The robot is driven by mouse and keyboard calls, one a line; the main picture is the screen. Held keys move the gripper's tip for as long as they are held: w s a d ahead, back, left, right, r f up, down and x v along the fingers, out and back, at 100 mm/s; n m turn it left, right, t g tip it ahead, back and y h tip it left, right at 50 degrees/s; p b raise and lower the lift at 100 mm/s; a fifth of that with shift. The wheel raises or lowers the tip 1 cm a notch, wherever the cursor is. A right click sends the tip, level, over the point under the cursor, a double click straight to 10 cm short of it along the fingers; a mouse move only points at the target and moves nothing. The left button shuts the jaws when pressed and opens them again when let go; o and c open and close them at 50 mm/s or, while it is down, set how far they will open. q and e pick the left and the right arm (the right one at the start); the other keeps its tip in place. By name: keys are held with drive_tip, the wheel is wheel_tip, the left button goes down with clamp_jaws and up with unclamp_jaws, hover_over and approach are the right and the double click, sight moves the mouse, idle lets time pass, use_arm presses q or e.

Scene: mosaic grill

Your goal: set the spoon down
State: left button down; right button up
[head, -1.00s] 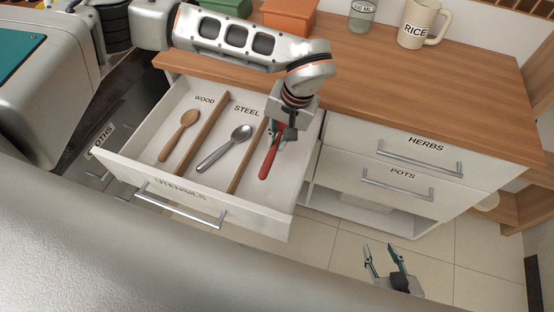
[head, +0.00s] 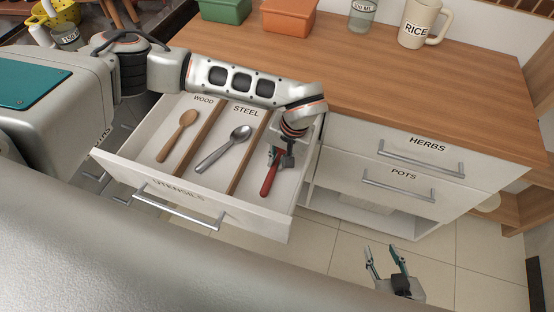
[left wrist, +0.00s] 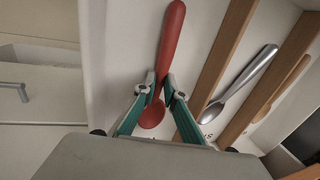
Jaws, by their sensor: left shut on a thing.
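My left gripper (head: 276,156) is shut on a red spoon (head: 268,180) inside the right-hand compartment of the open utensils drawer (head: 125,166). In the left wrist view the fingers (left wrist: 160,88) pinch the red spoon (left wrist: 172,38) near its neck, with its bowl between them. The spoon lies roughly along the compartment, low over its floor; I cannot tell whether it touches. A steel spoon (head: 222,152) lies in the middle compartment marked STEEL, a wooden spoon (head: 177,136) in the left one marked WOOD. My right gripper (head: 384,256) is open and empty above the floor.
Wooden dividers (head: 254,152) separate the compartments. The counter (head: 400,95) is behind the drawer, with a RICE mug (head: 417,25), a measuring cup (head: 362,16), an orange box (head: 290,17) and a green box (head: 224,10). HERBS and POTS drawers (head: 400,180) are shut.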

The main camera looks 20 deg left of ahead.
use_arm(q)
drive_tip(key=shift+f, duration=0.1)
drive_tip(key=c, duration=2.1)
unclamp_jaws()
drive_tip(key=v, duration=1.2)
drive_tip(key=shift+p, duration=0.3)
